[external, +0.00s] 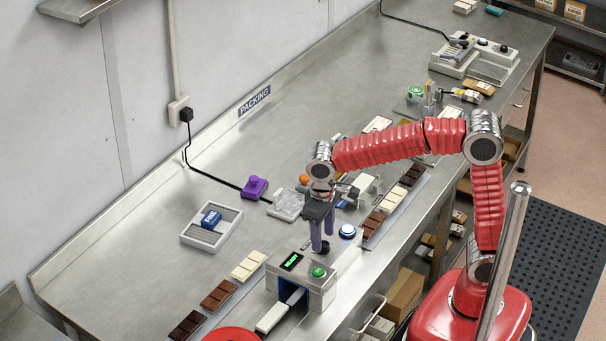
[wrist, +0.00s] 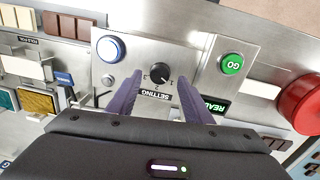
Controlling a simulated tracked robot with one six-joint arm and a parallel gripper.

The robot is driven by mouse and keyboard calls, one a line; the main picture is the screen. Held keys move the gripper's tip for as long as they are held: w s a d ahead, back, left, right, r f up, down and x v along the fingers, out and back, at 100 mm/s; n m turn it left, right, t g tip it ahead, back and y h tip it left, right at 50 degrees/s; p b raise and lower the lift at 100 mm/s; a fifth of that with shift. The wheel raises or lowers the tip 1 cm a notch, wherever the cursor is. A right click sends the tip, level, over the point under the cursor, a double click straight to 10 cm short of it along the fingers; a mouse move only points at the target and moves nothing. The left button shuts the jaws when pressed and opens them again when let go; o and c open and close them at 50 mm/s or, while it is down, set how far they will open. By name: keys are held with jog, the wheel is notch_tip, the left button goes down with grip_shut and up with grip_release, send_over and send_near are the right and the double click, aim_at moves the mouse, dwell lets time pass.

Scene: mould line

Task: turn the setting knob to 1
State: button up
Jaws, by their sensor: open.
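The setting knob (wrist: 160,73) is a small round black dial with a white pointer line, on the grey machine's top panel above a label reading SETTING. In the wrist view its pointer slants toward the lower right; the scale digits are too small to read surely. In the external view the knob (external: 323,247) shows as a dark disc on the machine (external: 318,272), just below my fingertips. My gripper (wrist: 155,90) is open, with its purple fingers apart on either side of the knob and seemingly clear of it. The gripper also shows in the external view (external: 322,243), pointing down.
A large red button (wrist: 302,105) lies to the right. Chocolate bars (external: 219,295) line the bench on both sides of the machine.

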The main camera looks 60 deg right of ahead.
notch_tip(320, 180, up, 12)
jog(key=shift+a+f, duration=0.25)
jog(key=shift+a, duration=0.05)
dwell(0.5)
jog(key=s+d+f+t, duration=0.2)
jog(key=s+d+f, duration=0.1)
jog(key=s+d, duration=0.4)
jog(key=s+d+f+t, duration=0.3)
jog(key=s+d, duration=0.4)
jog(key=d, duration=0.4)
jog(key=shift+s+d+f+m+t+y, duration=0.2)
jog(key=shift+s+f+m+t+y, duration=0.15)
jog(key=shift+f, duration=0.4)
jog(key=shift+c, duration=0.3)
dwell(2.5)
